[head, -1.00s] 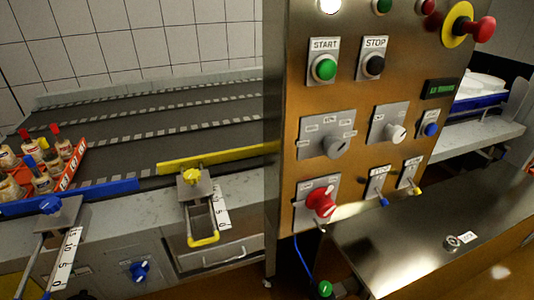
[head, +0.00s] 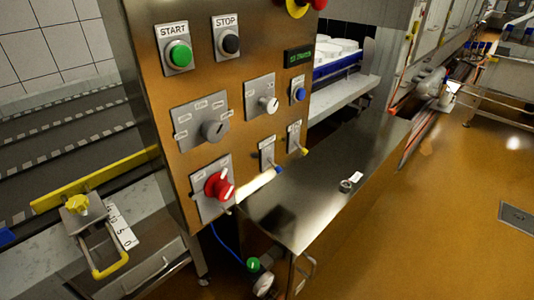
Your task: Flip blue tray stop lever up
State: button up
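The control panel (head: 235,128) stands left of centre in the head view. Low on its right side, a small toggle lever with a blue tip (head: 277,169) sticks out of a grey label plate (head: 267,152). The blue tip hangs low, pointing down and outward. Beside it to the right is a similar lever with a yellow tip (head: 304,152), also pointing down. The lettering on both plates is too small to read. My gripper is not in view.
A red knob (head: 219,185) sits left of the blue lever, with a grey rotary switch (head: 214,130) above it. A steel table (head: 330,185) juts out below the panel. A yellow-handled clamp (head: 100,255) stands at lower left. Open orange floor (head: 440,200) lies to the right.

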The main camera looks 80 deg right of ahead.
aim_at(278, 169)
jog(key=z, duration=1.7)
jog(key=l, duration=1.2)
jog(key=i+j, duration=0.35)
jog(key=j, duration=0.2)
